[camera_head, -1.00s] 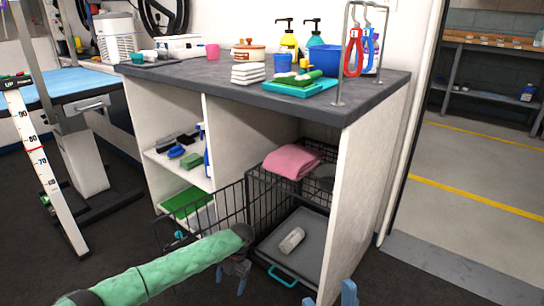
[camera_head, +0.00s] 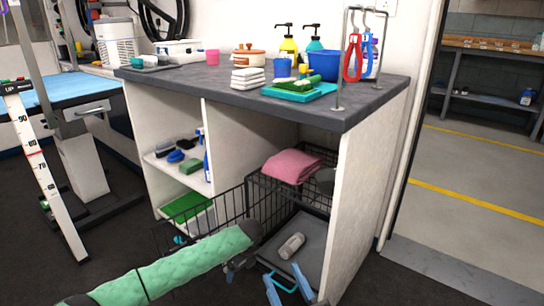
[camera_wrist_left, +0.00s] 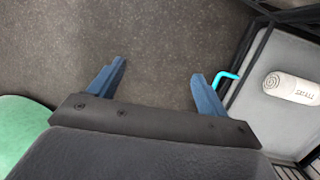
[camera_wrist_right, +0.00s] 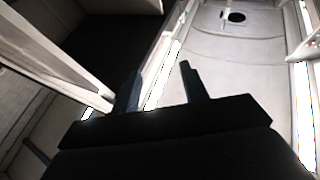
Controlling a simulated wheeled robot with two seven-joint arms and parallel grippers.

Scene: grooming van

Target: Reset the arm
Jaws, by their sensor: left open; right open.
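My left arm (camera_head: 190,265), in a green quilted sleeve, reaches in from the bottom left of the head view. Its gripper (camera_head: 234,270) hangs in front of the wire crate, partly hidden by the wrist. In the left wrist view the gripper (camera_wrist_left: 160,75) is open and empty over dark floor, its right finger close to the blue tray handle (camera_wrist_left: 232,75). My right gripper (camera_head: 286,272) shows at the bottom of the head view with two blue fingers apart. In the right wrist view the right gripper (camera_wrist_right: 160,70) is open and empty, facing the pale ceiling.
The wire crate (camera_head: 228,208) stands open under the counter (camera_head: 200,82). A white cylinder (camera_head: 291,246) lies on its grey tray (camera_head: 312,232), and a pink towel (camera_head: 291,167) lies on top. Dark floor (camera_head: 110,250) is free between.

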